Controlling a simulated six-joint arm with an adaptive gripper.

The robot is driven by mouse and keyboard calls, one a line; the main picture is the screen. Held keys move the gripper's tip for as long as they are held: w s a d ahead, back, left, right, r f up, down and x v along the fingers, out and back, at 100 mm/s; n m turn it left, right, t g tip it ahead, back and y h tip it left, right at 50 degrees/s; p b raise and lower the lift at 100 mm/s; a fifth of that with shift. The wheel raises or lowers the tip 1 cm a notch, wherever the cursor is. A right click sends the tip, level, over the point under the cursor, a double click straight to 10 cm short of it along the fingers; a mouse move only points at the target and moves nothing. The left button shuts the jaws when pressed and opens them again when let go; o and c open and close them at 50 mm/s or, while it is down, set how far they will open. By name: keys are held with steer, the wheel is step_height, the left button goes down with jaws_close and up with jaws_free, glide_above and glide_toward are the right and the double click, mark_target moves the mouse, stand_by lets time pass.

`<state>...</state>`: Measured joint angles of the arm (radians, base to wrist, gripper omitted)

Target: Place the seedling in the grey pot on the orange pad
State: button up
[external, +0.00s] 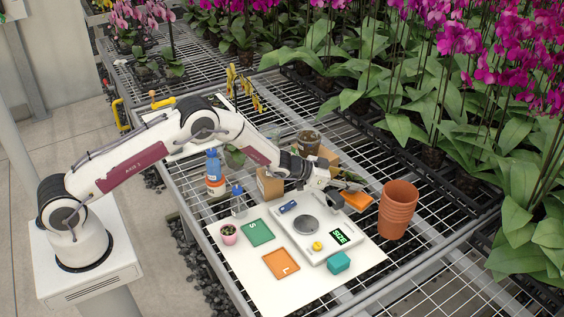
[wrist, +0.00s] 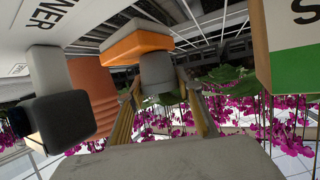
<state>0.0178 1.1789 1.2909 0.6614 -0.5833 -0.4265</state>
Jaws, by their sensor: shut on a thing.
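My gripper (external: 344,189) is over the far right part of the white work sheet, above the white scale board. In the wrist view its two fingers (wrist: 158,84) are closed on the sides of a small grey pot (wrist: 157,70). Arm and fingers mostly hide the pot in the external view, and I cannot clearly make out its seedling. The orange pad (external: 281,264), marked L, lies flat and empty at the front of the sheet, well away from my gripper. A green pad (external: 258,232), marked S, lies behind it, also empty.
A pink pot with a small plant (external: 229,236) stands left of the pads. The scale board (external: 316,243) has a round plate, and a teal block (external: 339,262) is near its front. An orange block (external: 358,201) and stacked terracotta pots (external: 398,210) are on the right.

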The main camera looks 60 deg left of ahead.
mark_target(358, 181)
steer(key=o, duration=1.1)
steer(key=shift+f, duration=0.1)
steer(key=shift+r, duration=0.2)
steer(key=shift+v, duration=1.6)
steer(key=shift+w+r, duration=0.1)
steer(key=shift+r, duration=3.35)
